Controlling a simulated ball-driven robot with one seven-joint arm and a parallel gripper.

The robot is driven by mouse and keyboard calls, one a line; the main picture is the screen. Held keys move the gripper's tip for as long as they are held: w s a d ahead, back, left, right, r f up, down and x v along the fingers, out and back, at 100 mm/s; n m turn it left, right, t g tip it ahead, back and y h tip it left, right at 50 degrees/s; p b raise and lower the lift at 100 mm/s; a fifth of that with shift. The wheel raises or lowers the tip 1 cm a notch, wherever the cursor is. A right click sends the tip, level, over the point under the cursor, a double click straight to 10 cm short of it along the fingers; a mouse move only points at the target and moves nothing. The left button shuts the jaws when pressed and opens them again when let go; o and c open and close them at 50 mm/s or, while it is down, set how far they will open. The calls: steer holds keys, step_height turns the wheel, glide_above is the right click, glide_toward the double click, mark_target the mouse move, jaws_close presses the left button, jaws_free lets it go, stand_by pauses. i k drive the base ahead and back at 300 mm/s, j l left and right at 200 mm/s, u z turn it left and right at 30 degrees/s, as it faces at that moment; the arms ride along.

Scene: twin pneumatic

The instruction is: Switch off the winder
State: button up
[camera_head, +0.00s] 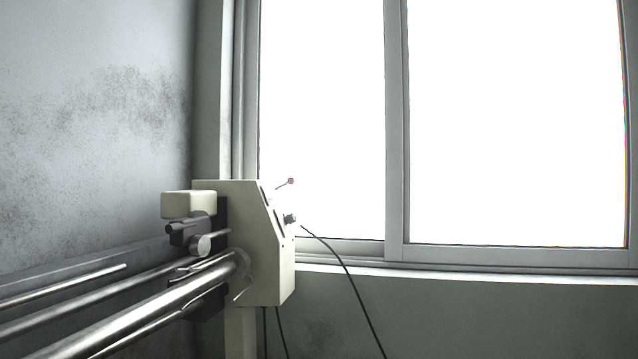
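The winder (258,250) is a cream machine head at the left centre of the head view, in front of the window's lower left corner. Long metal rollers (130,312) run from it toward the lower left. A thin lever with a red tip (290,181) sticks out at the upper right of its sloped face. A dark knob (290,218) sits below the lever on that same face. The face is seen nearly edge-on, so its other controls and any labels cannot be made out. My gripper is not in view.
A black cable (345,268) leaves the face and hangs down to the right; other cables hang beneath the head. A bright window (396,130) with a sill (480,275) stands behind. A stained wall (95,120) is at left. The space right of the winder looks clear.

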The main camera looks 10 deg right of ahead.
mark_target(290, 181)
steer(key=i+l+u, duration=0.15)
steer(key=i, duration=0.2)
steer(key=i+l+z, duration=0.1)
steer(key=i+l, duration=0.7)
steer(key=i, duration=0.2)
steer(key=i+l+z, duration=0.15)
steer(key=i+l, duration=0.25)
steer(key=i, duration=0.1)
